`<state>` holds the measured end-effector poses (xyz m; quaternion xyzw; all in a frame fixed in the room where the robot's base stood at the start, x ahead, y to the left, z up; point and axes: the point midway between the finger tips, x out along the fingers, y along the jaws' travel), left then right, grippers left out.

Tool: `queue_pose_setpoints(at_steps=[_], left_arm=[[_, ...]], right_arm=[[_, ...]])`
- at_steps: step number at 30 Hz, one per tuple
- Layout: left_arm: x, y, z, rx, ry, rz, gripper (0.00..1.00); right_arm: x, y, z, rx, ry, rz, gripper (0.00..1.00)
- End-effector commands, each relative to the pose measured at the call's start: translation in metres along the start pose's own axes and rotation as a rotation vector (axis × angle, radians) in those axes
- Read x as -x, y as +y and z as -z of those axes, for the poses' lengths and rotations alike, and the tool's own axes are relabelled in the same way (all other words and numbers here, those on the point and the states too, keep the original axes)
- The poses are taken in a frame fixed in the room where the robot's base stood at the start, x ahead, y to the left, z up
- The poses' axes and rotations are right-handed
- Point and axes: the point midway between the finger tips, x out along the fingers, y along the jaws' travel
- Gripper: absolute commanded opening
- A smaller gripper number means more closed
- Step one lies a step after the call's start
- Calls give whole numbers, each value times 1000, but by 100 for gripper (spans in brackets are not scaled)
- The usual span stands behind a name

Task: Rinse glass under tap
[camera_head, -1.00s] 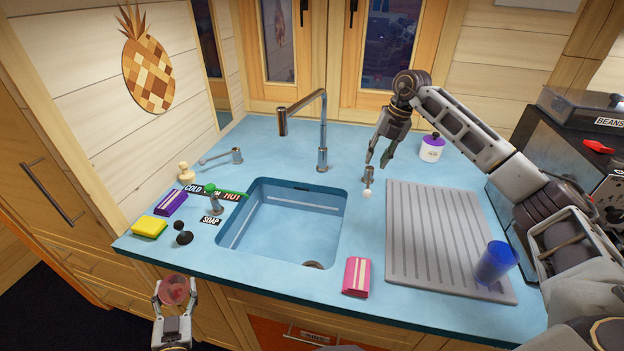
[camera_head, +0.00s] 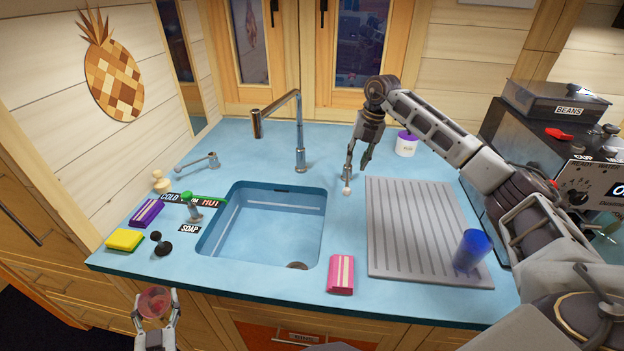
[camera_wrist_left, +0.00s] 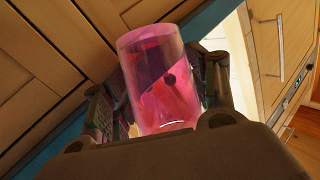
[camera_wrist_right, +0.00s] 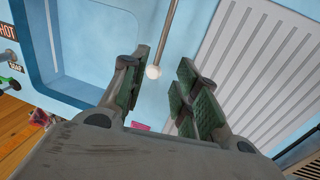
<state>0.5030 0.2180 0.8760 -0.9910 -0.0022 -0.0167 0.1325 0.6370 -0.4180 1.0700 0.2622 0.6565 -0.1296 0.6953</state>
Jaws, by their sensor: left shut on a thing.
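The clear glass with pink-red contents or tint (camera_head: 154,302) is in my left gripper (camera_head: 156,303), in front of the counter's front left edge. In the left wrist view the glass (camera_wrist_left: 158,80) sits between the fingers. The metal tap (camera_head: 300,135) rises behind the blue sink (camera_head: 265,225), its spout bending left. No water shows. A short metal lever with a white ball (camera_head: 347,191) stands right of the sink. My right gripper (camera_head: 357,170) is open just above it; in the right wrist view the ball (camera_wrist_right: 153,71) shows between the spread fingers.
A ribbed drainboard (camera_head: 415,220) holds a blue cup (camera_head: 471,250). A pink sponge (camera_head: 341,273) lies at the front edge. Left of the sink are a soap dispenser (camera_head: 195,212), a temperature strip, a purple sponge (camera_head: 146,213) and a yellow sponge (camera_head: 125,240). A white jar (camera_head: 406,144) stands behind.

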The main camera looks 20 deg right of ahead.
Motion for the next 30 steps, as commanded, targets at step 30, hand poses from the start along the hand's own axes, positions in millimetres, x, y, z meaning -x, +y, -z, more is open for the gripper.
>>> queue_pose_setpoints(at_steps=[30], left_arm=[[0, -3, 10, 0, 1, 0, 28]], right_arm=[[-94, 0, 0, 0, 1, 0, 31]])
